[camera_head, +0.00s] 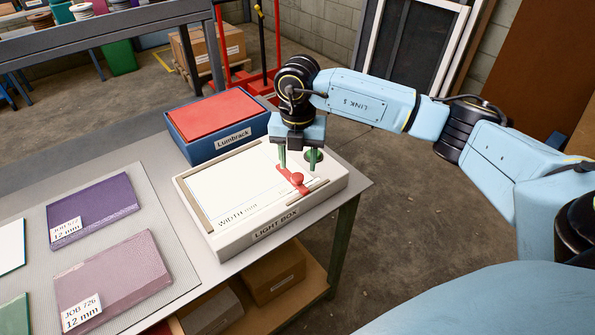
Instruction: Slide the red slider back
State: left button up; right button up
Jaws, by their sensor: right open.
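The red slider (297,181) sits on the right part of the white light box (245,222), near a short rail marked by a slot. My right gripper (298,160) points down over the light box, just behind the slider. Its green fingers are apart, one on each side of the slider's far end, and the jaws are open. I cannot tell whether a finger touches the slider. My left gripper does not show.
A blue box with a red top labelled Lumbrack (217,120) stands behind the light box, close to my right gripper. A purple block (92,210) and a pink block (117,278) lie on a grey mat at the left. The table's right edge is near the light box.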

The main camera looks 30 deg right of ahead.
aim_at(297, 175)
jog(key=shift+f, duration=2.1)
jog(key=shift+c, duration=0.4)
grip_shut()
